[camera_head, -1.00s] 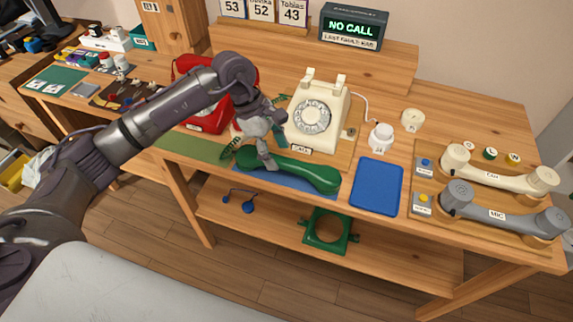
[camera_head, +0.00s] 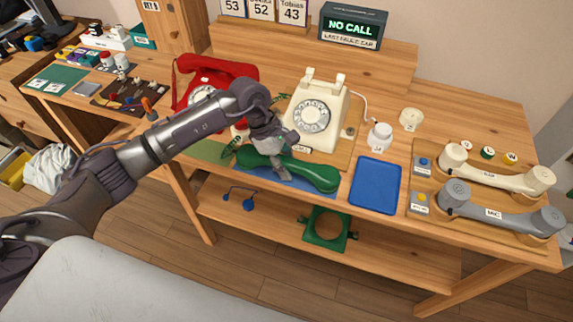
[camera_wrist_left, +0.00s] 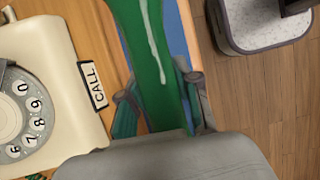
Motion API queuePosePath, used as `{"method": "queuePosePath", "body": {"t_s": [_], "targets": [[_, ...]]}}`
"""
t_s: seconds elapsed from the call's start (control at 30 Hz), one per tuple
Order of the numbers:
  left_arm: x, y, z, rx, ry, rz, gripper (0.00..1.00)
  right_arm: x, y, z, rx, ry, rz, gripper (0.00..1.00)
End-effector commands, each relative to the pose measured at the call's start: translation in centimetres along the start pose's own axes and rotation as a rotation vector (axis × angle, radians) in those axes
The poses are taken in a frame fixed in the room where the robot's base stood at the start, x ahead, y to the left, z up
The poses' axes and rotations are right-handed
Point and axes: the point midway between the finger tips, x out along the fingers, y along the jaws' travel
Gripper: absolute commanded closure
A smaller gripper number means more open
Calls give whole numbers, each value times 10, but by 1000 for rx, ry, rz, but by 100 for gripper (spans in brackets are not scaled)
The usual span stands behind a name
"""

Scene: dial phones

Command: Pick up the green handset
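The green handset (camera_head: 312,174) lies along the table's front edge on a blue mat (camera_head: 297,188), in front of the cream dial phone (camera_head: 312,115). My left gripper (camera_head: 277,165) is down over the handset's middle, left of centre. In the left wrist view, the handset (camera_wrist_left: 152,60) runs between the two fingers of the left gripper (camera_wrist_left: 160,92), one on each side. The fingers are apart and look open around it; contact is not clear. Part of the handset is hidden by the gripper. My right gripper is not in view.
A red phone (camera_head: 195,82) stands behind my left arm. A blue tray (camera_head: 376,187) lies right of the handset, and cream (camera_head: 490,172) and grey (camera_head: 495,210) handsets rest further right. A green frame (camera_head: 325,229) sits on the lower shelf.

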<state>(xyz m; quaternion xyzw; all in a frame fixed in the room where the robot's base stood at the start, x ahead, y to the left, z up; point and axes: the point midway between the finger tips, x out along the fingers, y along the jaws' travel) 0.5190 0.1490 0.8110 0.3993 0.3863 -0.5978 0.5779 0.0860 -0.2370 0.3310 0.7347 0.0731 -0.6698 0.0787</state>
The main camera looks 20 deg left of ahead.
Motion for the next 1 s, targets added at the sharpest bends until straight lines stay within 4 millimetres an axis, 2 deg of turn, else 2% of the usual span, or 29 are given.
{"method": "queuePosePath", "body": {"t_s": [0.03,0.13,0.17,0.57,0.77,0.87,1.0], "targets": [[0,0,0,0,0,1,81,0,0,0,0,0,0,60],[0,0,0,0,0,1,98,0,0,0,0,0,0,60],[0,0,0,0,0,1,100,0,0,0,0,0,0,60],[-4,1,1,1,-1,3,100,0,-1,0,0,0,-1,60],[-20,2,8,3,0,5,100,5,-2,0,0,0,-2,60],[-37,2,15,4,0,8,100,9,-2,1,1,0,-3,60],[-42,0,51,10,-3,3,100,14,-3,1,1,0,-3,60]]}}
